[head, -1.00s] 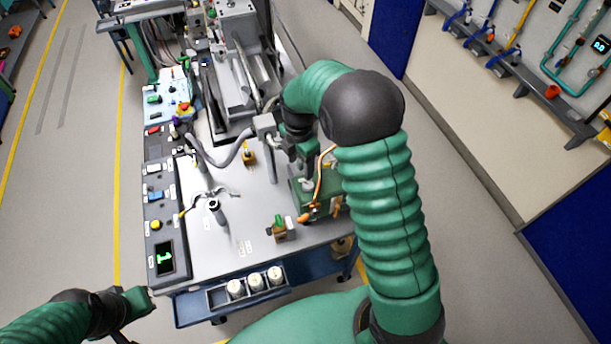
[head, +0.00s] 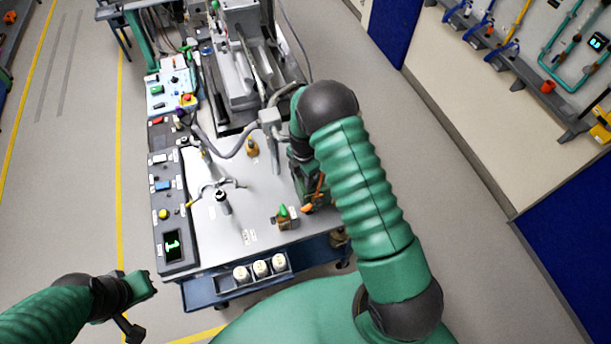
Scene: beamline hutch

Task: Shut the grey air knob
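I cannot pick out a grey air knob for certain; the right part of the bench top is hidden behind my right arm. A small brass valve with a green handle (head: 283,214) sits near the bench's front edge. Another small brass fitting (head: 252,148) stands farther back. My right gripper (head: 308,198) points down over the right side of the bench, mostly covered by my arm; its fingers are not clear. An orange part (head: 307,209) shows beside it. My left gripper (head: 137,305) is empty, fingers apart, off the bench's front left corner.
The bench top (head: 235,232) carries a control strip (head: 175,245) with a green display on its left. A dark post (head: 222,203) with a thin cable stands mid-bench. A front tray holds white canisters (head: 261,268). Grey machinery (head: 240,60) fills the back. The floor at right is clear.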

